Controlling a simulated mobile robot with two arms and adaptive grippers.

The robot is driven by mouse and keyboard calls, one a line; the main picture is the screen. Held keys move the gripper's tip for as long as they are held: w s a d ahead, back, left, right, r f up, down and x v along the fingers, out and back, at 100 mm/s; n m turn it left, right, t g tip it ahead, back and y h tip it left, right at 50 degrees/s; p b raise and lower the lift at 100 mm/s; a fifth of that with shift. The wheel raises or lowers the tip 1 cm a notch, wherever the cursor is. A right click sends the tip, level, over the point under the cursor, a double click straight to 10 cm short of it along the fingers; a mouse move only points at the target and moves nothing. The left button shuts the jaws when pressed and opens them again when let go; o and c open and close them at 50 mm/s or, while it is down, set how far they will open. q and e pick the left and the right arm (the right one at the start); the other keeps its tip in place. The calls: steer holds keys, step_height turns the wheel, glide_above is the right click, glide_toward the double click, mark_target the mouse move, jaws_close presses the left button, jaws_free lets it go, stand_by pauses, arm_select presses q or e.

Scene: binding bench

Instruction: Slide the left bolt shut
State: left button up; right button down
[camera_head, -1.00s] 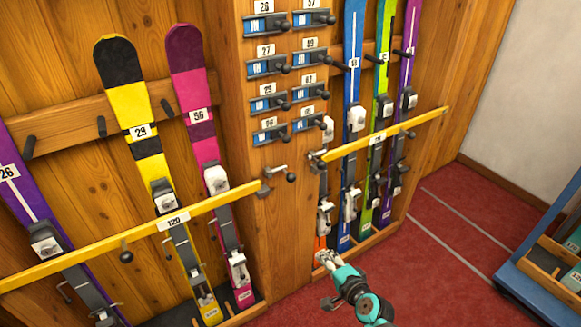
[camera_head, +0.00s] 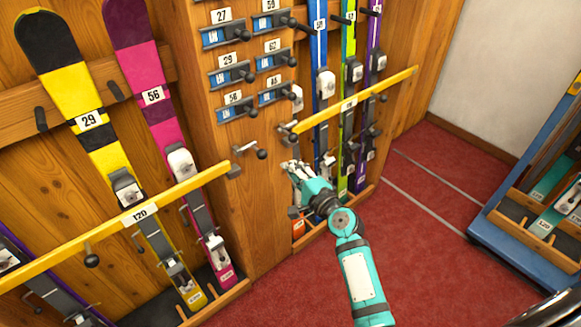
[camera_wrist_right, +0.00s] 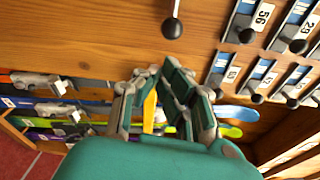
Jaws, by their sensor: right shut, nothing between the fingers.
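The left bolt (camera_head: 250,150) is a small metal rod with a black knob, on the wooden post by the right end of the left yellow bar (camera_head: 180,192). Its rod does not clearly reach over the bar's end bracket. A black knob on a rod (camera_wrist_right: 172,28) shows at the top of the right wrist view. My right gripper (camera_head: 289,168) is shut and empty, in front of the post, to the right of and slightly below the bolt's knob, apart from it. It also shows in the right wrist view (camera_wrist_right: 158,74). My left gripper is not in view.
A second yellow bar (camera_head: 370,95) crosses several skis right of the post. Blue numbered latches (camera_head: 238,71) with dark knobs sit above the bolt. Yellow (camera_head: 65,70) and pink skis (camera_head: 140,60) stand at left. A blue rack (camera_head: 500,235) stands at right; the red floor (camera_head: 430,255) between is clear.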

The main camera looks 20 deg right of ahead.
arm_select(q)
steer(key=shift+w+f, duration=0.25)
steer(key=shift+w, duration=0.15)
arm_select(e)
steer(key=x, duration=0.7)
steer(key=shift+w, duration=0.3)
steer(key=shift+a, duration=0.1)
